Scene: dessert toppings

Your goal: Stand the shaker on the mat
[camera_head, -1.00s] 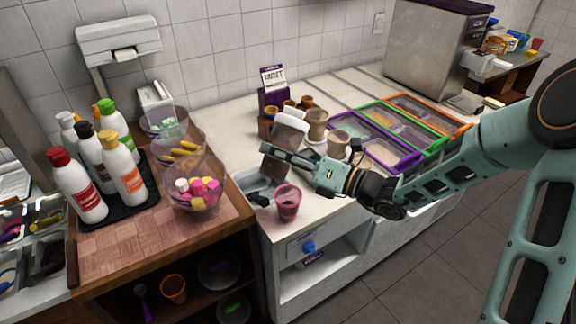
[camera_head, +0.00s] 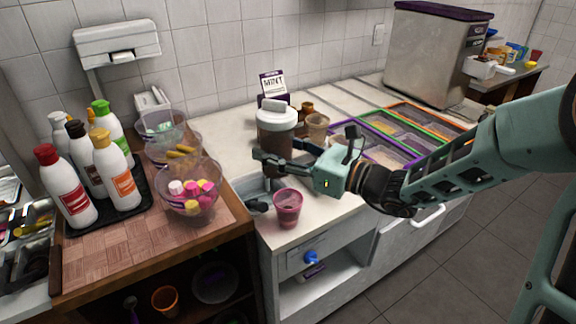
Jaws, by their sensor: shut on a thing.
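The shaker (camera_head: 276,128), a clear container of brown contents with a pale lid, stands nearly upright in my gripper (camera_head: 279,154). My gripper is shut on its lower part. The fingers hide part of its base, and I cannot tell whether it touches the counter. A black mat or tray (camera_head: 128,217) lies on the wooden counter at the left, under several sauce bottles. I cannot tell whether this is the mat of the task.
A cup of pink contents (camera_head: 288,208) stands near the counter's front edge, below my gripper. Clear bowls (camera_head: 190,205) of toppings are to the left. A mint box (camera_head: 273,85) and jars (camera_head: 318,128) stand behind. Coloured bins (camera_head: 395,142) are at the right.

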